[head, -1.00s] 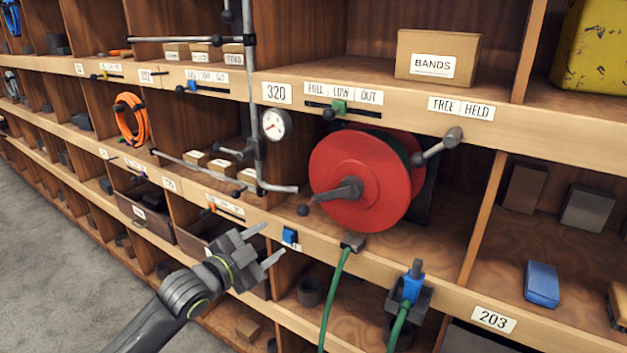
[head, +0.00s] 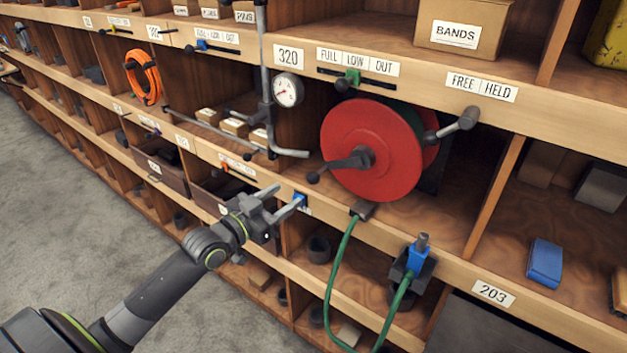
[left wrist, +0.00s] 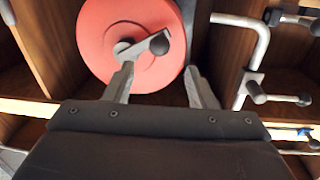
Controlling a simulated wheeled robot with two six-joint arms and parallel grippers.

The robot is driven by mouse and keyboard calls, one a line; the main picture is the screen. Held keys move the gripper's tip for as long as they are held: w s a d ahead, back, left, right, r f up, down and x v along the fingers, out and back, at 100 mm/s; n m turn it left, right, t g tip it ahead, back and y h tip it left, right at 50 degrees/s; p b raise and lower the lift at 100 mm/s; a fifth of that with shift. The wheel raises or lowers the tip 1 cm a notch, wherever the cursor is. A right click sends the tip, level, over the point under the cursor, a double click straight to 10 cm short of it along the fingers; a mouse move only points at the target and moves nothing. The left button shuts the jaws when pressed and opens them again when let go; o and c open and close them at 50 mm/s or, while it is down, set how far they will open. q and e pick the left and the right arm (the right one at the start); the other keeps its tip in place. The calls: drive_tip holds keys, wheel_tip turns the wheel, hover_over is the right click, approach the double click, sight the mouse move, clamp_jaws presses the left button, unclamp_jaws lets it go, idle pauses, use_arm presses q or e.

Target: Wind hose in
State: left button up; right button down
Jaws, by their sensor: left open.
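A red hose reel (head: 385,150) sits in the open bay labelled 320. Its grey crank (head: 345,163) points left and ends in a dark knob (head: 313,177). Green hose (head: 333,270) leaves an outlet below the reel, loops down and rises to a blue end piece (head: 417,256) in a dark holder. A grey lever (head: 455,124) stands under the FREE/HELD label. My left gripper (head: 288,196) is open and empty, below and left of the crank knob. In the left wrist view, the reel (left wrist: 105,45) and crank knob (left wrist: 159,43) show beyond the open fingers.
A green slider (head: 352,77) sits under the LOW part of its label. A gauge (head: 288,90) and grey pipe (head: 264,60) stand left of the reel. A blue tab (head: 300,198) is on the shelf edge by my fingers. A blue block (head: 544,262) lies right.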

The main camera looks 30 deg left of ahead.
sight(308, 181)
use_arm(q)
drive_tip(key=x, duration=1)
drive_tip(key=shift+w+d+p, duration=0.1)
drive_tip(key=shift+w+p, duration=0.2)
drive_tip(key=shift+p, duration=0.05)
clamp_jaws()
